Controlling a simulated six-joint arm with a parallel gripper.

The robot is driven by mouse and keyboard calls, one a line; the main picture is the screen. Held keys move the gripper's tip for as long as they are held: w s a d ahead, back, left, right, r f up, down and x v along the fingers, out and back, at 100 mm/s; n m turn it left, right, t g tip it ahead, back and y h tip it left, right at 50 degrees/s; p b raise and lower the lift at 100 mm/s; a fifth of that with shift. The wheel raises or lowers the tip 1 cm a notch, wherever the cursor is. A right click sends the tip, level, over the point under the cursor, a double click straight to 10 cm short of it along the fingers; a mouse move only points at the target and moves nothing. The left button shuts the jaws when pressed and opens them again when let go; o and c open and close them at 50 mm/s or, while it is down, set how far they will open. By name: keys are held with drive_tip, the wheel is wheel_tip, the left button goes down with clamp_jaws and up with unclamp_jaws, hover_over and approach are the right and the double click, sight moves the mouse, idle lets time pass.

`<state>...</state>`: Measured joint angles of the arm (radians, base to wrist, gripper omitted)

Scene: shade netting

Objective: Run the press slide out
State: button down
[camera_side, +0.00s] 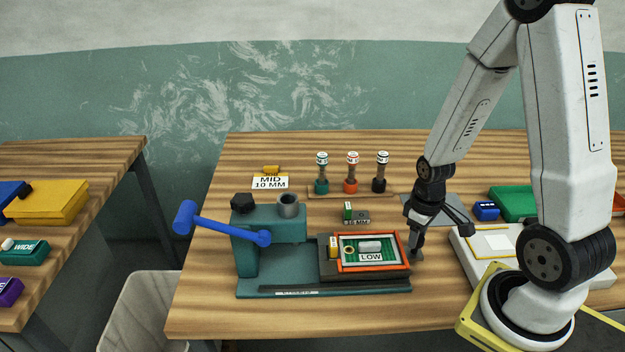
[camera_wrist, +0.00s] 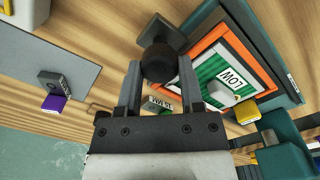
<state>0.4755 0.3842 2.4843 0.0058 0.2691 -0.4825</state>
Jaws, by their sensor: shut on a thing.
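The teal press (camera_side: 270,228) stands at the front of the table, with a blue lever (camera_side: 215,222) on its left. Its dark slide (camera_side: 326,268) lies on the right part of the press base, clear of the press head. The slide carries an orange frame (camera_side: 405,267) around a green and white piece with a LOW label (camera_side: 370,257). The frame also shows in the wrist view (camera_wrist: 205,42). My gripper (camera_side: 416,255) is at the slide's right end. In the wrist view its fingers (camera_wrist: 159,85) are shut on the slide's dark round knob (camera_wrist: 158,62).
Three stamp-like tools (camera_side: 351,172) stand in a rack behind the press. A white tray (camera_side: 480,245) and green box (camera_side: 512,203) are at right. A grey bin (camera_side: 145,310) stands below left.

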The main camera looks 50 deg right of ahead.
drive_tip(key=shift+c, duration=1.1)
unclamp_jaws()
drive_tip(key=shift+s+d, duration=0.2)
drive_tip(key=shift+r, duration=0.2)
drive_tip(key=shift+r, duration=3.7)
drive_tip(key=shift+w+a, duration=0.1)
drive_tip(key=w+a+r+t, duration=0.1)
drive_tip(key=w+a, duration=0.3)
drive_tip(key=a, duration=0.8)
drive_tip(key=shift+w+t, duration=0.3)
drive_tip(key=shift+t, duration=0.5)
drive_tip(key=shift+a+r, duration=0.1)
